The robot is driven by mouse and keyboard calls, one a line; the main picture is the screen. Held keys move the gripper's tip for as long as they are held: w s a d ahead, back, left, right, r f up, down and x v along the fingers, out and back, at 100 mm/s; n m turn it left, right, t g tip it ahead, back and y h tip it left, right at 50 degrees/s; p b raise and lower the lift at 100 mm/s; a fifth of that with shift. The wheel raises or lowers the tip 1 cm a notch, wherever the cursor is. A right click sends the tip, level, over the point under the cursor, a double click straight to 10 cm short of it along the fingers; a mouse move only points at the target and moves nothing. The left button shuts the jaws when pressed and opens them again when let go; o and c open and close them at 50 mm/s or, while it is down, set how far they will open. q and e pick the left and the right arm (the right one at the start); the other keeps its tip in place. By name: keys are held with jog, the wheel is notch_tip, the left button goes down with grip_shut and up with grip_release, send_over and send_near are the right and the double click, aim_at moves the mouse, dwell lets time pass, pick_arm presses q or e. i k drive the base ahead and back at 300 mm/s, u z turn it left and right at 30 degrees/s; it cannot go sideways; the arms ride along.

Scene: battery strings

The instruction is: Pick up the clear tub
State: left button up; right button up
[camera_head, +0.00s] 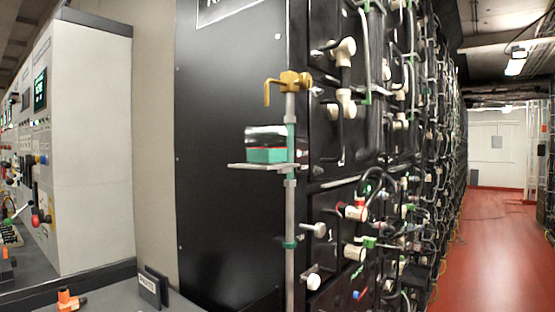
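A small see-through box with a dark, glossy look (264,135), which seems to be the clear tub, sits on a small shelf (252,166) on an upright pole. Its lower part shows green (266,155), and I cannot tell whether that is its content or a separate block. Neither of my grippers is in view.
The pole (290,220) stands before a tall black battery cabinet (235,110) with a brass hook (287,82) on top. Cables and pale knobs stick out at right. A grey surface at lower left holds an orange item (68,300). The red floor (495,250) is clear.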

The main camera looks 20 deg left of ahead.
aim_at(265, 144)
jog(key=z, duration=2.5)
jog(key=k, duration=2.1)
jog(key=u, duration=2.35)
jog(key=i, duration=0.5)
jog(key=u, duration=0.05)
